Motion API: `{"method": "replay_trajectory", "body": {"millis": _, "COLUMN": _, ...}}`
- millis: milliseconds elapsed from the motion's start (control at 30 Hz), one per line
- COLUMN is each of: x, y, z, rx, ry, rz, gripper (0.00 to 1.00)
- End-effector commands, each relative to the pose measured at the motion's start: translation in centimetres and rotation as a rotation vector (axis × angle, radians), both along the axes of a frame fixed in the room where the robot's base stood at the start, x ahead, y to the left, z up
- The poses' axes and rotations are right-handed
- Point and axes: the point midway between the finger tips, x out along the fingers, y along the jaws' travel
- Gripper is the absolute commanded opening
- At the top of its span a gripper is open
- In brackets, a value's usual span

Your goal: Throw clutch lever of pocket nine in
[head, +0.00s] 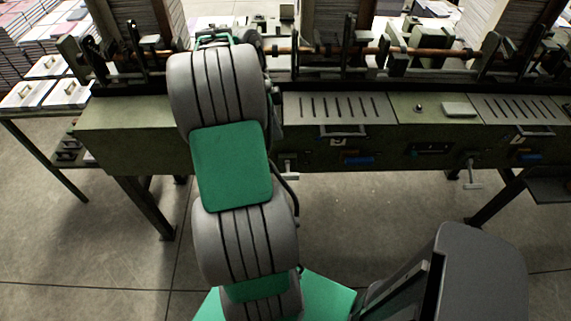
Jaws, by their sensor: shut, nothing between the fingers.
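A long green gathering machine (135,125) spans the view, with a row of pockets along its top. Levers stand along it, but which one is the clutch lever of pocket nine I cannot tell; the number plates are too small to read. Two pale T-shaped handles hang below the front, one (473,172) at right and one (289,168) just right of my arm. A dark upright lever (348,40) stands by the brown shaft (330,50). My arm reaches up over the machine's left part and covers some of it.
Slotted grey covers (338,107) lie on the machine's top. Tall paper stacks (337,15) rise behind the shaft. A side table (22,113) with white bundles (45,67) is at left. Machine legs (145,205) stand on open concrete floor (375,215) in front.

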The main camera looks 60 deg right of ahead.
Motion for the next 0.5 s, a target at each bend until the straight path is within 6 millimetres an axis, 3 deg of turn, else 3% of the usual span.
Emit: {"method": "replay_trajectory", "body": {"millis": 500, "x": -3.3, "y": 0.9, "z": -9.8, "rx": 0.002, "ry": 0.000, "rz": 0.002, "gripper": 0.00}}
